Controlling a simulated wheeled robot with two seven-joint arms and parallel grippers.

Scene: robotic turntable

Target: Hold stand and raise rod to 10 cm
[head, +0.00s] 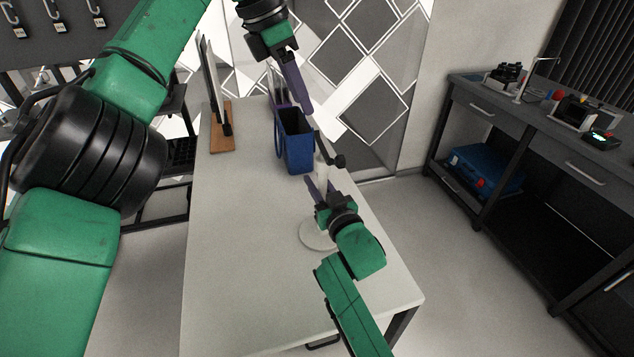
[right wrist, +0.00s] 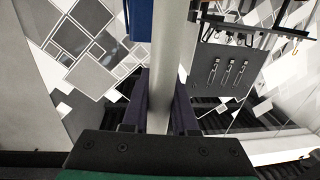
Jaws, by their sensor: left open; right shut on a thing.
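The stand has a round white base (head: 312,236) on the table and a pale upright post (head: 321,172). My right gripper (head: 318,187) is shut on the post above the base. In the right wrist view the post (right wrist: 173,60) runs upright between the two dark fingers (right wrist: 163,112). A thin dark rod (head: 324,140) slants up and left from a black knob (head: 338,161) near the post top. My left gripper (head: 299,100) is open, above the blue bin and close to the rod's upper end. Whether it touches the rod cannot be told.
A blue bin (head: 299,152) stands on the white table (head: 235,240), just behind and left of the stand. A monitor-like panel on a wooden base (head: 221,140) stands at the back left. The table's front left is clear. A dark bench (head: 525,135) is at right.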

